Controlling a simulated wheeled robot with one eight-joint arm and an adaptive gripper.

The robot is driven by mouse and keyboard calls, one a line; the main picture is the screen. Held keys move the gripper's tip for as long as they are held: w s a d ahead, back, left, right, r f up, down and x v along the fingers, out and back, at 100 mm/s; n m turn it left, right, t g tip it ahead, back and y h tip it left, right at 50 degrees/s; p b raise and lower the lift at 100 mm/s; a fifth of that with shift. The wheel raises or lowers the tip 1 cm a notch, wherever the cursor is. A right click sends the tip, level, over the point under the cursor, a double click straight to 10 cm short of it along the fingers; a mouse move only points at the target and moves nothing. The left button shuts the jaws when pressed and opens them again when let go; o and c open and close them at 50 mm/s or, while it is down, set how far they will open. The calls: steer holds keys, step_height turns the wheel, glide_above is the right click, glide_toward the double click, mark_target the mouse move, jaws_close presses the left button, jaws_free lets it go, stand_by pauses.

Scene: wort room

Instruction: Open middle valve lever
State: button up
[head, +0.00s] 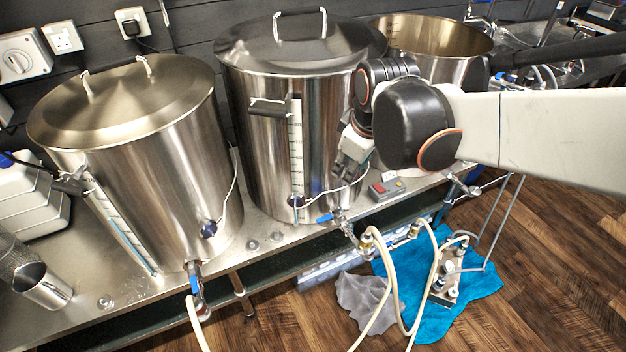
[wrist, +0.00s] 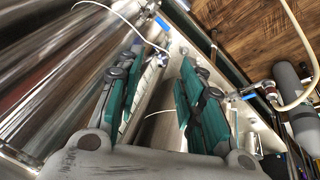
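The middle steel pot (head: 265,150) stands on the metal bench. Its valve (head: 342,221) is low at the front, with a blue lever (head: 325,218) pointing left. My gripper (head: 343,172) is in front of this pot's right side, above the lever and apart from it.
The left pot (head: 140,140) has its own blue-handled valve (head: 196,285). An open pot (head: 435,40) stands at the right. A small box with buttons (head: 386,189) lies on the bench near my gripper. Hoses (head: 398,300) run to a pump (head: 447,275) on a blue cloth (head: 480,287).

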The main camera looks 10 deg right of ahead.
steer(key=w+f+n+g+p, duration=0.2)
steer(key=w+f+n, duration=0.55)
steer(key=w, duration=0.25)
steer(key=n+g, duration=0.2)
steer(key=n, duration=0.3)
glide_above(323, 218)
step_height(323, 218, down, 13)
step_height(323, 218, down, 14)
steer(key=b, duration=0.4)
steer(key=shift+r, duration=0.25)
jaws_close()
